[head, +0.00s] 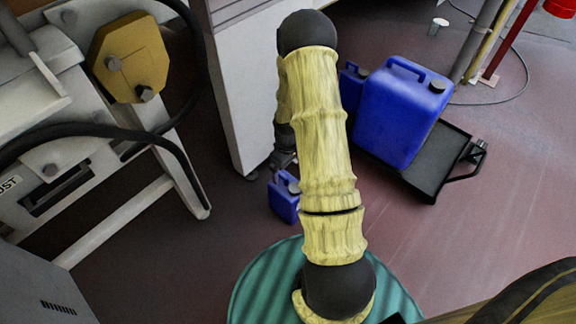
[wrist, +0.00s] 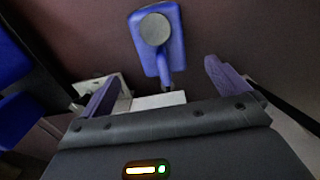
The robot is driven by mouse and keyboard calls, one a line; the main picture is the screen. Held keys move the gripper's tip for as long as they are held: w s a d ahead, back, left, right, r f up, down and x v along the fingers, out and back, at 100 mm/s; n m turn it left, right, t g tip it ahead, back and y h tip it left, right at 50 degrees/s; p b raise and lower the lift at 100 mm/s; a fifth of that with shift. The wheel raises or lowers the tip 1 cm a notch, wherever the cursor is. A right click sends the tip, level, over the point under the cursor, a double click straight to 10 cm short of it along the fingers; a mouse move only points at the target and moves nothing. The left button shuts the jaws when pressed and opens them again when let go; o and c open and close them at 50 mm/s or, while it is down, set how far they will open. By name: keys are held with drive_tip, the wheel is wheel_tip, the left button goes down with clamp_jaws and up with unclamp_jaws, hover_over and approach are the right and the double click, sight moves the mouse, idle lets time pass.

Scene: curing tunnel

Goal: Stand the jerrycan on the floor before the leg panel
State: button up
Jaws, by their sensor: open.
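A small blue jerrycan (head: 283,203) with a dark cap stands on the floor, just right of the foot of a pale grey panel (head: 238,100) that looks like the leg panel. In the wrist view the jerrycan (wrist: 176,45) is seen from above, with its round grey cap and its handle pointing toward me. My gripper (wrist: 163,72) is open, its two purple fingers apart on either side of the handle end. No grip on it shows. In the head view my gripper (head: 284,158) is just above the jerrycan, partly hidden behind my arm.
A large blue can (head: 395,120) stands on a black trolley (head: 438,165) at right, with another small blue can (head: 350,88) beside it. A grey machine frame (head: 120,220) with hoses stands at left. A red post (head: 508,40) stands at far right.

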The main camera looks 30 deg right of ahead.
drive_tip(key=shift+r, duration=0.1)
drive_tip(key=s+a+r+m+t, duration=0.1)
drive_tip(key=s+a+r, duration=0.3)
drive_tip(key=r, duration=0.4)
drive_tip(key=s+a+r+m, duration=0.1)
drive_tip(key=s+a+r, duration=0.3)
drive_tip(key=r, duration=0.4)
drive_tip(key=s+a+r+m+t, duration=0.1)
drive_tip(key=s+a+r, duration=0.3)
drive_tip(key=r, duration=0.4)
drive_tip(key=shift+s+a+m+t, duration=0.3)
drive_tip(key=shift+a+m, duration=0.2)
drive_tip(key=shift+a, duration=0.2)
drive_tip(key=shift+r, duration=0.15)
drive_tip(key=w+p+v, duration=0.2)
drive_tip(key=p+v, duration=0.9)
drive_tip(key=p, duration=0.1)
drive_tip(key=shift+w+r, duration=0.3)
drive_tip(key=shift+r, duration=0.3)
drive_tip(key=shift+f, duration=0.1)
